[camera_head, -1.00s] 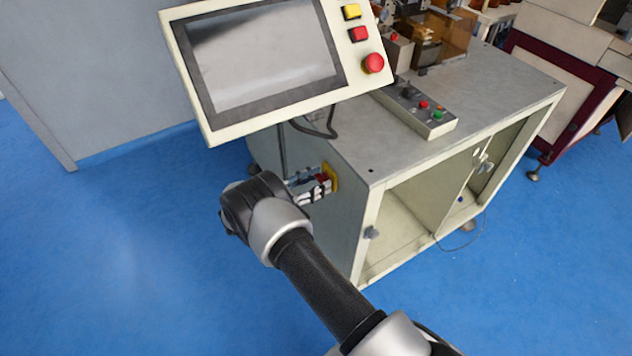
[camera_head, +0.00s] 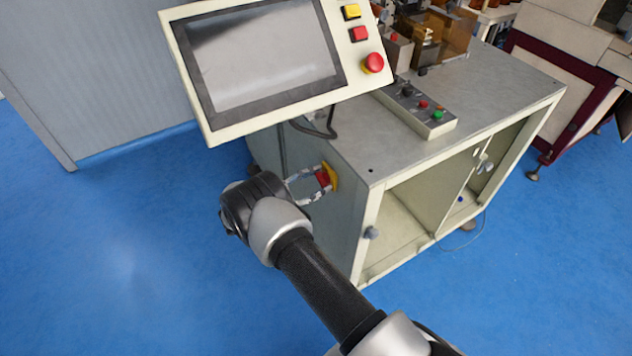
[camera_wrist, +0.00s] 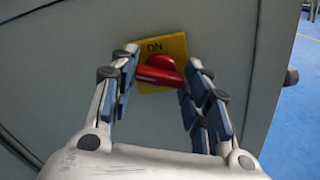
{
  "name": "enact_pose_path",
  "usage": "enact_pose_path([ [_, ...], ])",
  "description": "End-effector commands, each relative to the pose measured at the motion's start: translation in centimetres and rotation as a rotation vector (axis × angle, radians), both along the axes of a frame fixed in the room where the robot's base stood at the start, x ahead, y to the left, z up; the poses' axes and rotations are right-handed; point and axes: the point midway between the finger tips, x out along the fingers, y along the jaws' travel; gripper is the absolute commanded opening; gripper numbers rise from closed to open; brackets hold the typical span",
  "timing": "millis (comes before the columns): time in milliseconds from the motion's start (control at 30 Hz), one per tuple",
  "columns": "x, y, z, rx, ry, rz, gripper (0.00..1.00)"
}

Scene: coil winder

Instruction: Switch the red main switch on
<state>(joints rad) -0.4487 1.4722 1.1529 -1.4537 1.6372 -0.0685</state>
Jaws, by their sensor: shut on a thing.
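The red main switch (camera_wrist: 157,72) sits on a yellow plate (camera_wrist: 174,45) on the side panel of the machine cabinet. The wrist view shows the word ON on the plate, above the red handle. The handle lies across the picture between the fingers. My gripper (camera_wrist: 162,62) is shut on the handle, one finger at each end of it. In the head view the red switch (camera_head: 322,179) and the yellow plate (camera_head: 332,176) show at the fingertips of my gripper (camera_head: 317,183).
A tilted screen panel (camera_head: 270,65) with a red emergency button (camera_head: 373,63) hangs above my gripper. A small control box (camera_head: 420,110) with buttons stands on the cabinet top (camera_head: 480,95). The blue floor (camera_head: 110,260) to the left is clear.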

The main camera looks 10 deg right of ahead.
Motion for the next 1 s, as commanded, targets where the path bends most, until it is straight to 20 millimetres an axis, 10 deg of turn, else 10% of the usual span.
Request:
enact_pose_path([
  [1000,-0.09,-0.02,-0.12,0.286,-0.880,-0.001,0.19],
])
